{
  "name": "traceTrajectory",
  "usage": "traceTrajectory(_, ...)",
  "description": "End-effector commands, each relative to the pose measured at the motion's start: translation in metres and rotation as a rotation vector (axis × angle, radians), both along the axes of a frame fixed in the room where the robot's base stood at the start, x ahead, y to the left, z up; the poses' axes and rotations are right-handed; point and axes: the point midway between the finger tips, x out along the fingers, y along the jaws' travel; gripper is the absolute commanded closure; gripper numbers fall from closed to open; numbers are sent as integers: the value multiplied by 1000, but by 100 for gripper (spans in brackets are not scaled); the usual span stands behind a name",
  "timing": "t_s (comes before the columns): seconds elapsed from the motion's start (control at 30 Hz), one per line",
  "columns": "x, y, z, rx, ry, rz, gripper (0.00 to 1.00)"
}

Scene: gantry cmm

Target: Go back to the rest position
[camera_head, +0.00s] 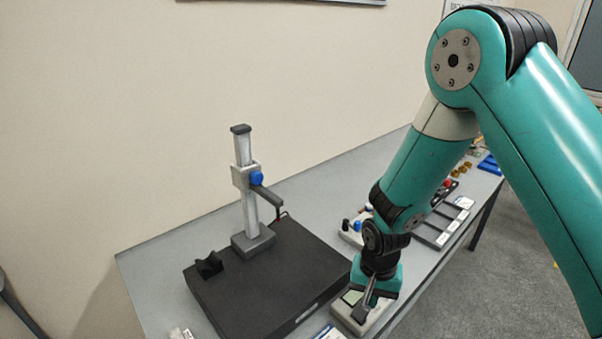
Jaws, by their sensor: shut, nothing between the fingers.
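My gripper (364,307) is at the lower middle of the head view, at the end of my teal arm. Its dark fingers point down and look shut, with nothing seen between them. It is over or just in front of a pale device with a small greenish screen (352,297), near the table's front edge. Whether the fingertips touch the device I cannot tell. My wrist and gripper hide part of the device.
A black surface plate (270,281) lies left of my gripper on the grey table (165,254). A height gauge column (248,208) and a black V-shaped block (208,265) stand on it. A compartment tray (440,226) and a blue item (490,164) lie farther right, partly behind my arm.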

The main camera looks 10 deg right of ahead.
Motion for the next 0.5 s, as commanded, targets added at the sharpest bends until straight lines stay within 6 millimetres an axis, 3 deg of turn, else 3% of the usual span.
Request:
traceTrajectory(0.13, -5, 12, 42, 58, -17, 91, 100)
traceTrajectory(0.27, -26, 28, 101, 143, -42, 259, 100)
traceTrajectory(0.4, -66, 40, 160, 227, -78, 478, 100)
traceTrajectory(0.5, -101, 44, 194, 272, -112, 643, 100)
